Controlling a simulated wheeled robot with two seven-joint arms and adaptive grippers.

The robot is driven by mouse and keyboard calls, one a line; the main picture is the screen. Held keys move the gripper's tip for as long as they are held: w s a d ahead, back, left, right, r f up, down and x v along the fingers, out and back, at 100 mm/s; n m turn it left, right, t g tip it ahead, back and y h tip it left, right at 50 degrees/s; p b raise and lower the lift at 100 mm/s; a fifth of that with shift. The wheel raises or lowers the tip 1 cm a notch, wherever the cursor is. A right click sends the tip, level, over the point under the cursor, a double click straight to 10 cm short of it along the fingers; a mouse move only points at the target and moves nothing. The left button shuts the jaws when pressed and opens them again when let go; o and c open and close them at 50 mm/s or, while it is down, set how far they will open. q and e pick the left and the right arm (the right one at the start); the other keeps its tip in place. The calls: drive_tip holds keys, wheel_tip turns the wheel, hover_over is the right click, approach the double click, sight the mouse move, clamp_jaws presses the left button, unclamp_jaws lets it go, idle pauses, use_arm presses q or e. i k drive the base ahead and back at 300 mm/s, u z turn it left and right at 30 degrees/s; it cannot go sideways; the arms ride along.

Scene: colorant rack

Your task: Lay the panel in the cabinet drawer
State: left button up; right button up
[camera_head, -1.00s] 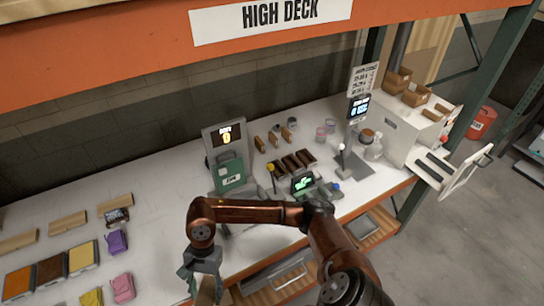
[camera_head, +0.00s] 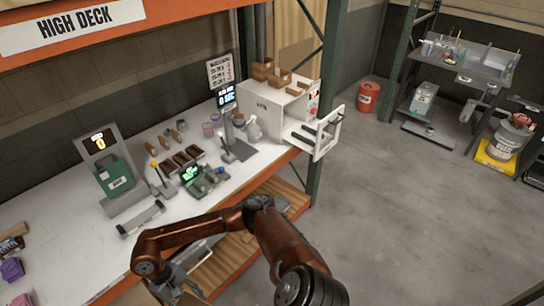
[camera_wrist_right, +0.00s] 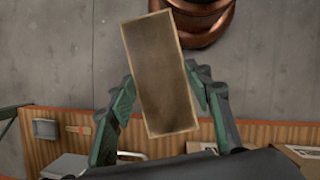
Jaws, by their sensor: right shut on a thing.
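The panel (camera_wrist_right: 160,75) is a flat brown rectangle with a pale edge. In the right wrist view it lies between the green fingers of my right gripper (camera_wrist_right: 165,100), which is shut on it. In the head view my right gripper (camera_head: 172,288) is low at the bottom edge, in front of the bench, and the panel is hard to make out there. The white cabinet (camera_head: 262,108) stands at the right end of the bench. Its drawer (camera_head: 318,138) is pulled out at the right side, well apart from the gripper. My left gripper is not in view.
The bench (camera_head: 60,250) holds a green device (camera_head: 115,175), dark blocks and a screen on a post (camera_head: 228,100). Small boxes sit on the cabinet. A green rack post (camera_head: 325,100) rises behind the drawer.

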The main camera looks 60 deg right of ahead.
sight(308, 134)
drive_tip(key=u, duration=1.15)
drive_tip(key=k, duration=0.25)
drive_tip(key=u, duration=0.9)
drive_tip(key=k, duration=2.8)
drive_tip(key=z, duration=3.05)
drive_tip(key=i, duration=0.15)
drive_tip(key=u, duration=0.4)
